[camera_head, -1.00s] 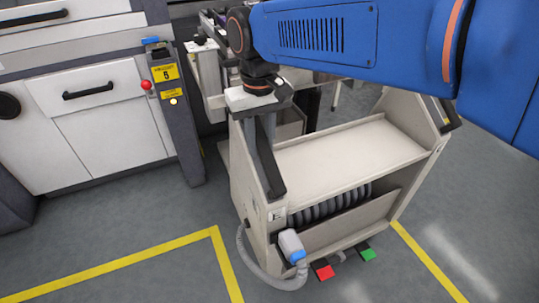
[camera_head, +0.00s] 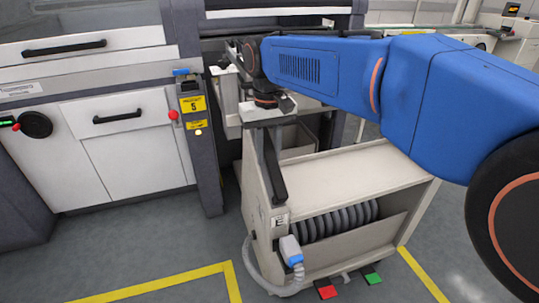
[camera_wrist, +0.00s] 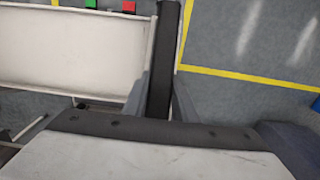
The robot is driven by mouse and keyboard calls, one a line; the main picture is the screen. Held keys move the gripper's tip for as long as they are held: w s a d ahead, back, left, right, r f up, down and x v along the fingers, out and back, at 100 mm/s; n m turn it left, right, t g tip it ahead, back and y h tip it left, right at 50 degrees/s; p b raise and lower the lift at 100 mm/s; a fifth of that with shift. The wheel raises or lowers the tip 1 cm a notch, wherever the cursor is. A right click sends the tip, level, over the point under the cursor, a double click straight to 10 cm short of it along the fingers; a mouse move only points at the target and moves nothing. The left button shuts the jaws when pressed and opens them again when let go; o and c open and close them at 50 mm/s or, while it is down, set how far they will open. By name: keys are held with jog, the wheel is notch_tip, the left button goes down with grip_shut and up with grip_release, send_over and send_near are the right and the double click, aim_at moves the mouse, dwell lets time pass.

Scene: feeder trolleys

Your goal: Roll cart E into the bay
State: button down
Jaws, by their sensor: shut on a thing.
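Cart E (camera_head: 345,172) is a cream trolley with a letter E label on its end panel. It stands upright on the floor, right of the post (camera_head: 200,150) marked 5. My gripper (camera_head: 268,122) is at the top of its near left end. In the wrist view my two grey fingers (camera_wrist: 160,97) are shut on the black handle bar (camera_wrist: 166,45) of the cart. The bay is the dark opening (camera_head: 300,105) in the machine behind the cart, partly hidden by my arm and the cart.
A grey hose with a blue-and-grey connector (camera_head: 291,250) hangs at the cart's near corner. Red (camera_head: 326,289) and green (camera_head: 372,276) pedals are at its foot. Yellow floor lines (camera_head: 190,272) flank the cart. White machine cabinets (camera_head: 110,135) stand left. The floor front right is clear.

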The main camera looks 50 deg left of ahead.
jog(key=shift+a+f, duration=0.1)
jog(key=shift+a, duration=0.05)
jog(key=c, duration=1.4)
grip_release()
jog(key=shift+w, duration=0.1)
jog(key=shift+c, duration=0.2)
notch_tip(320, 180, up, 17)
jog(key=shift+r, duration=0.2)
